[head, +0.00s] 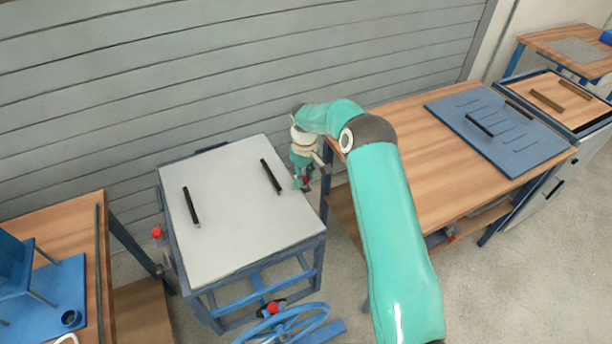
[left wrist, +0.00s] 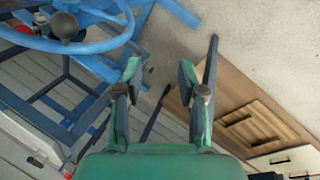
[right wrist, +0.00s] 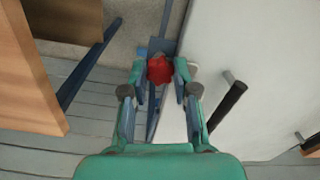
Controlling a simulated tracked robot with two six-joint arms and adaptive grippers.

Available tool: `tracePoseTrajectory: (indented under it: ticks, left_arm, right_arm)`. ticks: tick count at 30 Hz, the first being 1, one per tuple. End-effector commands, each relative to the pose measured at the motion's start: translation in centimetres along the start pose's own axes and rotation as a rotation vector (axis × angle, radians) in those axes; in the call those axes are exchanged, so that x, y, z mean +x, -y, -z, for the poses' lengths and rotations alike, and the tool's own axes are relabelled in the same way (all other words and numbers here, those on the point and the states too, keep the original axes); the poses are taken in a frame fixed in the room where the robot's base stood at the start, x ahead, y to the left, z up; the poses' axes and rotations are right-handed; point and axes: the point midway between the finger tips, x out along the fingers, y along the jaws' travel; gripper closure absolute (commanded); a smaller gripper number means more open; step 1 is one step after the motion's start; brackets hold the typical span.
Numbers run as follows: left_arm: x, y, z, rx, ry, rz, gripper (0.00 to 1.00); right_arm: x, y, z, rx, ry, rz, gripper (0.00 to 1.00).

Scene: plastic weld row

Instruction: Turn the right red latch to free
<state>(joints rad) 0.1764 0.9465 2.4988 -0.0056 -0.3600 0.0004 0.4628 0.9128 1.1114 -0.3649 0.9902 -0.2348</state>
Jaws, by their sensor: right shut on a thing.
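The right red latch (head: 305,181) is at the right side of the white-topped stand. In the right wrist view its red knob (right wrist: 160,69) sits between my right fingertips. My right gripper (right wrist: 160,76) is shut on it, beside the white panel's edge. In the head view my right gripper (head: 303,184) reaches down to the latch from above, hiding part of it. My left gripper (left wrist: 160,75) is open and empty in the left wrist view. It does not show in the head view.
The white panel (head: 235,230) carries two black handles. Another red latch (head: 157,232) is on its left side, and a red knob (head: 273,307) at the front by a blue wheel (head: 305,325). A wooden table (head: 430,200) stands close on the right, another (head: 100,285) on the left.

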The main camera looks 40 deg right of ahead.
Motion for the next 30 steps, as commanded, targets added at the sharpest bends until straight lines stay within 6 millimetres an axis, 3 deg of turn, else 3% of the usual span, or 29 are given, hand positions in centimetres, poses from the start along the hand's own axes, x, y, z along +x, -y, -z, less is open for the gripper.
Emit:
tracePoseTrajectory:
  ticks: [14, 30]
  left_arm:
    - [1.9, 0.7, 0.0, 0.0, 0.0, 0.0, 0.6]
    - [5.8, 2.1, 0.0, 0.0, 0.0, 0.0, 0.6]
  right_arm:
    - [0.2, -0.1, 0.0, 0.132, -0.002, -0.012, 1.0]
    - [0.1, -0.2, 0.0, 0.613, -0.008, -0.009, 1.0]
